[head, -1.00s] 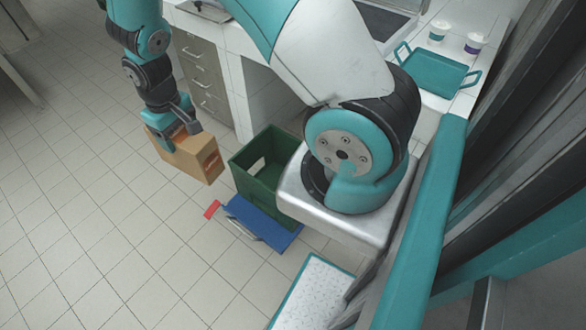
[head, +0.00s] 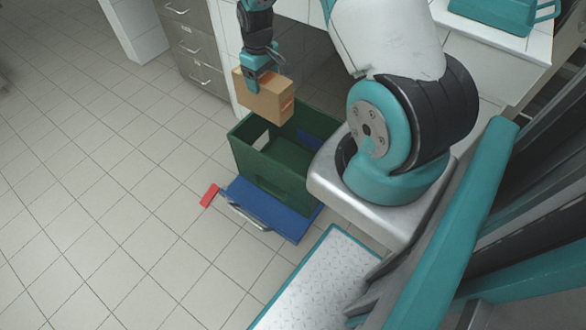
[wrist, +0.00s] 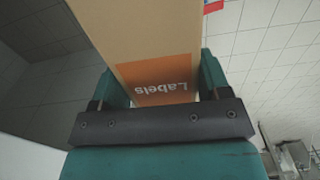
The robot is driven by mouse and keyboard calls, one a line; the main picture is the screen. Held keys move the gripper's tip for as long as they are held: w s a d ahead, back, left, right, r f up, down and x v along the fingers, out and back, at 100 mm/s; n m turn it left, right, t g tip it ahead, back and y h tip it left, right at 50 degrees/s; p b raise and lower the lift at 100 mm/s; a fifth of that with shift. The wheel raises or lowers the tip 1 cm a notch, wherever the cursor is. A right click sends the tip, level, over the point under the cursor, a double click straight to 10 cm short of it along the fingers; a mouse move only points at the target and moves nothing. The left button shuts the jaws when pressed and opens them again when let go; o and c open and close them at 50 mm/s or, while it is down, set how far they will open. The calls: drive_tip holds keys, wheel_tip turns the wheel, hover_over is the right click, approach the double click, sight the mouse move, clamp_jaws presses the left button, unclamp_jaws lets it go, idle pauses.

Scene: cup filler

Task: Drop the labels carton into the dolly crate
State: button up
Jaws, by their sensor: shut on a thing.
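The labels carton (head: 264,97) is a tan box held in my gripper (head: 262,80), which is shut on it. In the head view it hangs in the air at the far left side of the green dolly crate (head: 262,169), overlapping its back rim in the picture. In the wrist view the carton (wrist: 150,40) fills the space between the two fingers, with its orange "Labels" patch (wrist: 160,82) upside down. The crate is open at the top and stands on a blue dolly (head: 270,212). Part of its inside shows, with something blue at its far side.
A red piece (head: 209,195) sticks out at the dolly's left. Drawers (head: 189,45) and a white counter stand behind. A teal tray (head: 500,12) is on the counter at right. The tiled floor (head: 90,190) at left is clear.

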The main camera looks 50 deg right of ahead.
drive_tip(key=s+d+f+b, duration=0.1)
drive_tip(key=d+f+b, duration=0.4)
drive_tip(key=f, duration=0.5)
drive_tip(key=s+d+f+b, duration=0.2)
drive_tip(key=d+f+b, duration=0.3)
drive_tip(key=f+b, duration=0.5)
drive_tip(key=shift+d+f, duration=0.3)
drive_tip(key=shift+f, duration=0.3)
drive_tip(key=o, duration=1.5)
drive_tip(key=shift+s, duration=0.1)
drive_tip(key=shift+r, duration=0.1)
wheel_tip(320, 180, up, 17)
drive_tip(key=p, duration=0.4)
drive_tip(key=shift+r, duration=0.15)
